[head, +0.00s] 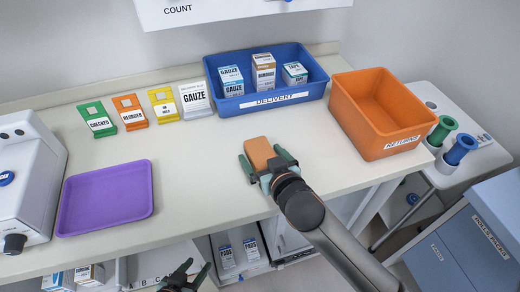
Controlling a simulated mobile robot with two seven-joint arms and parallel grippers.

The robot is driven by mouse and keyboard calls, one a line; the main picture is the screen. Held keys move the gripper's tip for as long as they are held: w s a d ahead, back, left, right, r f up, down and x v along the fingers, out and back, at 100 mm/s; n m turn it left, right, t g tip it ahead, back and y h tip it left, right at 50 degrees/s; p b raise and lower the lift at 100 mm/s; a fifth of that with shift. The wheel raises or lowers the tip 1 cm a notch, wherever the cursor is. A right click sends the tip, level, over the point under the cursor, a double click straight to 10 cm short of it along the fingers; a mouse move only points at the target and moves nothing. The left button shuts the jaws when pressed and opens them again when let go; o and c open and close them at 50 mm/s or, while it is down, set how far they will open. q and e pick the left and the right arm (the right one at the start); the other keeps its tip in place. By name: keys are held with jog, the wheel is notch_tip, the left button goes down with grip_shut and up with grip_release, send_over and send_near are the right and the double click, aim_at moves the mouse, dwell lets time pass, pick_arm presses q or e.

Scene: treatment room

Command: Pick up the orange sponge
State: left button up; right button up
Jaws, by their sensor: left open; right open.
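The orange sponge (260,151) is a small block on the white counter, near the middle of the head view. My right gripper (265,164) is at the sponge, with one finger on its left side and one on its right. Its jaws are open around the sponge, and I cannot tell whether either finger touches it. The palm hides the sponge's near end. My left gripper (188,274) is open and empty at the bottom of the view, in front of the counter and below its edge.
A purple tray (106,225) lies at the left, beside a white machine (27,180). Behind stand a blue delivery bin (309,90) with several boxes, an orange returns bin (355,130) and several coloured label cards (130,114). The counter between tray and sponge is clear.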

jog(key=shift+s+r, duration=0.15)
jog(key=shift+s, duration=0.05)
jog(key=shift+c, duration=0.7)
jog(key=c, duration=1.1)
pick_arm(q)
jog(key=shift+s, duration=0.35)
pick_arm(e)
jog(key=shift+c, duration=0.2)
pick_arm(q)
jog(key=shift+r, duration=0.1)
